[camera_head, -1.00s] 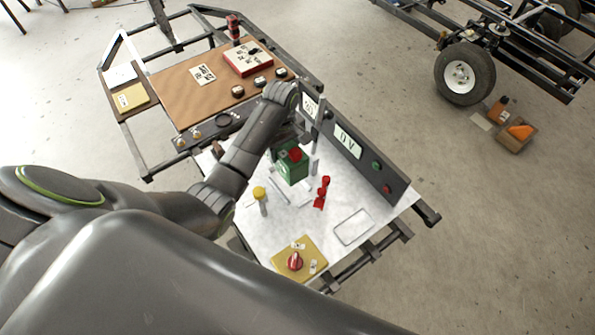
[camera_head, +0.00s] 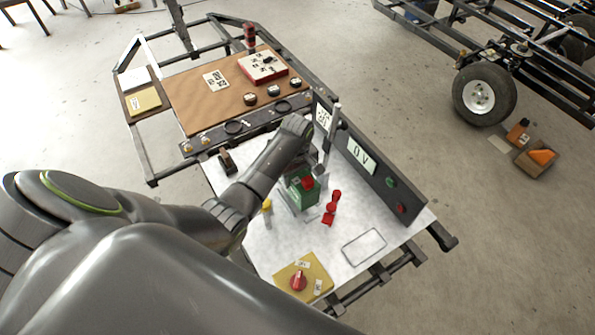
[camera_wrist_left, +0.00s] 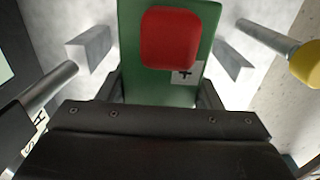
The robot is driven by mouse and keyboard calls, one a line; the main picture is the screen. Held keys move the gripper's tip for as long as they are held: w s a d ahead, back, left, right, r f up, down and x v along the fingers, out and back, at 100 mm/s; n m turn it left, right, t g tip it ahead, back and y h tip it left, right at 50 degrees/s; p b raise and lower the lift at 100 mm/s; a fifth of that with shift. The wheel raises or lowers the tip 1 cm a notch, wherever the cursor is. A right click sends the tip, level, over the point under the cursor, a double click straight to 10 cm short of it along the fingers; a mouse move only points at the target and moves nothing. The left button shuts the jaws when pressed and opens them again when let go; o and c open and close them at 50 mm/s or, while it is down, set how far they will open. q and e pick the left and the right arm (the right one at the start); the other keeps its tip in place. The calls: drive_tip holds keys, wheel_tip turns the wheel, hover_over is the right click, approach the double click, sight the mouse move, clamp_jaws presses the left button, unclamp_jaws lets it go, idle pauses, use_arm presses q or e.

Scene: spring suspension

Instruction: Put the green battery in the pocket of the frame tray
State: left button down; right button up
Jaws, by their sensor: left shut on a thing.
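The green battery (camera_head: 302,192) with a red cap on top is in my left gripper (camera_head: 304,172), low over the white work surface of the frame tray (camera_head: 285,247). In the left wrist view the battery (camera_wrist_left: 128,45) is upright between the dark jaws (camera_wrist_left: 160,92), its red cap and a plus label facing the camera. Angled metal corner pieces (camera_wrist_left: 92,50) show on both sides of it, apart from it in the picture. The battery's base is hidden, so I cannot tell whether it touches the surface. My right gripper is not in view.
A yellow-capped post (camera_head: 267,207) stands left of the battery and red terminal pieces (camera_head: 332,208) to its right. A dark panel with a 0 V display (camera_head: 361,155) rises behind. A yellow plate with a red knob (camera_head: 299,281) lies at the front.

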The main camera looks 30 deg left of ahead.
use_arm(q)
drive_tip(key=shift+w+f, duration=0.15)
drive_tip(key=shift+f, duration=1)
drive_tip(key=shift+w+f, duration=0.1)
drive_tip(key=shift+f, duration=1)
drive_tip(key=c, duration=0.8)
unclamp_jaws()
drive_tip(key=shift+s+f+b, duration=0.25)
drive_tip(key=shift+f+b, duration=0.05)
drive_tip(key=shift+c, duration=0.2)
drive_tip(key=o, duration=0.4)
drive_tip(key=shift+r, duration=0.1)
drive_tip(key=shift+r, duration=0.5)
wheel_tip(320, 180, up, 11)
drive_tip(key=shift+r+p, duration=0.1)
drive_tip(key=shift+p, duration=0.35)
